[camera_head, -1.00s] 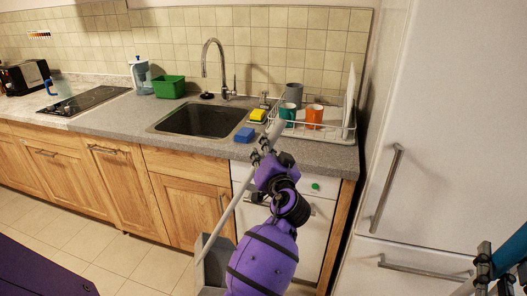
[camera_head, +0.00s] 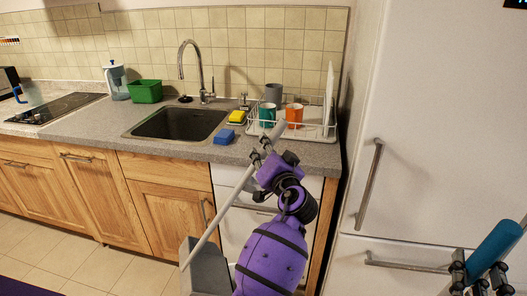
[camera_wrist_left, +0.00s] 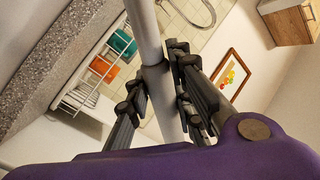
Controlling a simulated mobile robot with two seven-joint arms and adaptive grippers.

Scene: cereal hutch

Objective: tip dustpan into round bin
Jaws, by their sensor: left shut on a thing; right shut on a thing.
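The dustpan (camera_head: 205,270) is grey, with a long pale handle (camera_head: 222,215), and its pan is low at the bottom of the head view, partly cut off and behind my purple arm. My left gripper (camera_head: 262,158) is shut on the upper handle. In the left wrist view the handle (camera_wrist_left: 148,32) runs between the two dark fingers (camera_wrist_left: 162,95). My right gripper (camera_head: 480,280) is at the bottom right corner, shut on a teal cylindrical handle (camera_head: 497,246); its other end is out of view. No round bin shows.
A white fridge (camera_head: 430,120) stands close on the right. Tiled floor (camera_head: 50,255) is clear at lower left.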

